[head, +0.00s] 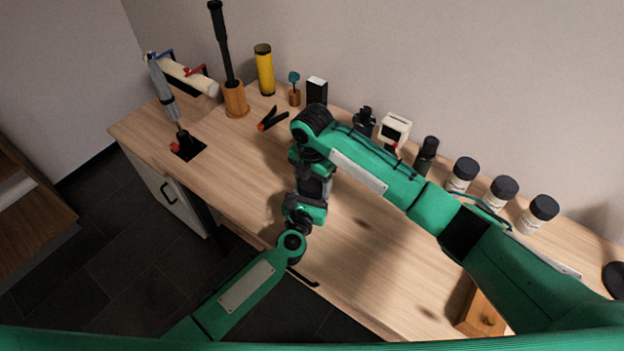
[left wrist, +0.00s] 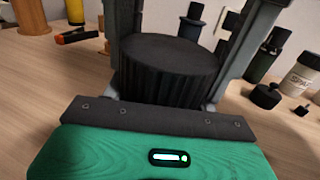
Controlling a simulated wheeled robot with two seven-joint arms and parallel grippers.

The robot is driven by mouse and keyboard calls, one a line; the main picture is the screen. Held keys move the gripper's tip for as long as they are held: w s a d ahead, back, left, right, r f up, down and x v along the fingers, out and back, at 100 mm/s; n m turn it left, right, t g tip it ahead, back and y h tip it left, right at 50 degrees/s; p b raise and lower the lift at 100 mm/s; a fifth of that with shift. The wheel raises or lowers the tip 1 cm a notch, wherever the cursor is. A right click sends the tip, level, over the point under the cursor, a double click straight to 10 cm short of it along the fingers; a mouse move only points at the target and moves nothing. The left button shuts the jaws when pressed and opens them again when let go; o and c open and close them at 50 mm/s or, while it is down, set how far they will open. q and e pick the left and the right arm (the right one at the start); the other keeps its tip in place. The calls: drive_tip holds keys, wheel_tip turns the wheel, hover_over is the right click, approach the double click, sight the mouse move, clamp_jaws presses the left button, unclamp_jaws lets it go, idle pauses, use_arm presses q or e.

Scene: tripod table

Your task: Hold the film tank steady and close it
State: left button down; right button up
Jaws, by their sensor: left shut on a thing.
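The film tank (left wrist: 168,72), a dark ribbed cylinder, stands between the two fingers of my left gripper (left wrist: 185,85) in the left wrist view, its flat dark top showing. In the head view my left gripper (head: 313,195) reaches in low at the table's front edge and is shut on the tank, which is mostly covered there by the grippers. My right gripper (head: 314,170) hangs down from its bent wrist just above and behind it. Its fingertips are hidden, so I cannot tell its jaw state or whether it touches the tank.
On the wooden table (head: 240,180), several white jars with black lids (head: 502,192) stand at the back right. A yellow cylinder (head: 264,72), a wooden holder (head: 236,100) and an orange-black clip (head: 272,120) stand or lie at the left. A wooden box (head: 482,312) lies front right.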

drive_tip(key=shift+m, duration=1.7)
drive_tip(key=shift+c, duration=0.3)
drive_tip(key=o, duration=1.1)
drive_tip(key=shift+r, duration=2.3)
drive_tip(key=shift+c, duration=0.5)
